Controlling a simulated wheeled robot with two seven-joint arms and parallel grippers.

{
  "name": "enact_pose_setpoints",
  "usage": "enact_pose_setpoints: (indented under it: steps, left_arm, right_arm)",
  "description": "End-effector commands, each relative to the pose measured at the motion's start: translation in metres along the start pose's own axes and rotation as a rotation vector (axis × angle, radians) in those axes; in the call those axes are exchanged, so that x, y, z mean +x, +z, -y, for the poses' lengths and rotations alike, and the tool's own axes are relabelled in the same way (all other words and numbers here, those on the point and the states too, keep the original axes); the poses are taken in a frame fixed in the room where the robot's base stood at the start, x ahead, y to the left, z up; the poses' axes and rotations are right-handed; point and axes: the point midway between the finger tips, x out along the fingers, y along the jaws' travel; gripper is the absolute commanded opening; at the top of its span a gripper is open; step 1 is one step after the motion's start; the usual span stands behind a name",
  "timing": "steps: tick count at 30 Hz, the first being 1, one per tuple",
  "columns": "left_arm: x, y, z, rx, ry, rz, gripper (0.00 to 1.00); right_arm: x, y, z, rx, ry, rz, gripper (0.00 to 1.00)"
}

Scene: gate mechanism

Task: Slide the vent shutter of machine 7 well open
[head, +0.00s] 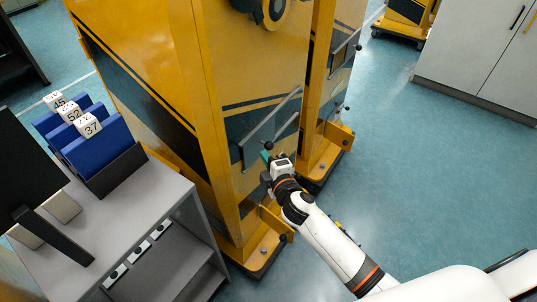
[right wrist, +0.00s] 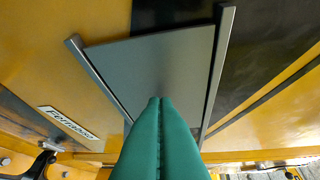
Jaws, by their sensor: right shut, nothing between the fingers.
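The vent shutter (right wrist: 160,62) is a flat grey plate between two metal rails on the front of the near yellow machine (head: 235,60). In the head view the shutter (head: 262,132) sits on the dark band, partly behind my right gripper (head: 265,157). In the right wrist view the green fingers of this gripper (right wrist: 155,102) are together and empty, pointing at the plate. I cannot tell if they touch it. No number 7 is readable. My left gripper is out of view.
A second yellow machine (head: 325,75) with a similar shutter stands close behind. A grey desk (head: 130,225) with blue binders (head: 90,140) and a monitor is at the left. Yellow brackets with black knobs jut out low on the machines. Floor at the right is clear.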

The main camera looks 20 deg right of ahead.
Motion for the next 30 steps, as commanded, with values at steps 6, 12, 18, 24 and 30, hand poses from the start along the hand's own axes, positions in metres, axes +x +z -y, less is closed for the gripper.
enact_pose_setpoints:
  steps: [6,12,18,24,30]
  left_arm:
    - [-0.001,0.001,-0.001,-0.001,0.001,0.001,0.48]
    - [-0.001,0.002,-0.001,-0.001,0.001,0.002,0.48]
    - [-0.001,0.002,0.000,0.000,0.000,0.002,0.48]
    - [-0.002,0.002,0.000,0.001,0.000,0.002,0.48]
    - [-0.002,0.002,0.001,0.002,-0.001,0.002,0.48]
  right_arm:
    - [0.009,-0.009,0.000,0.001,0.001,0.000,0.00]
    - [0.009,-0.009,0.000,0.001,0.000,0.000,0.00]
    - [0.010,-0.012,0.001,0.000,0.000,-0.001,0.00]
    - [0.025,-0.035,0.007,-0.002,-0.002,-0.004,0.00]
    - [0.050,-0.073,0.015,-0.003,-0.001,-0.004,0.00]
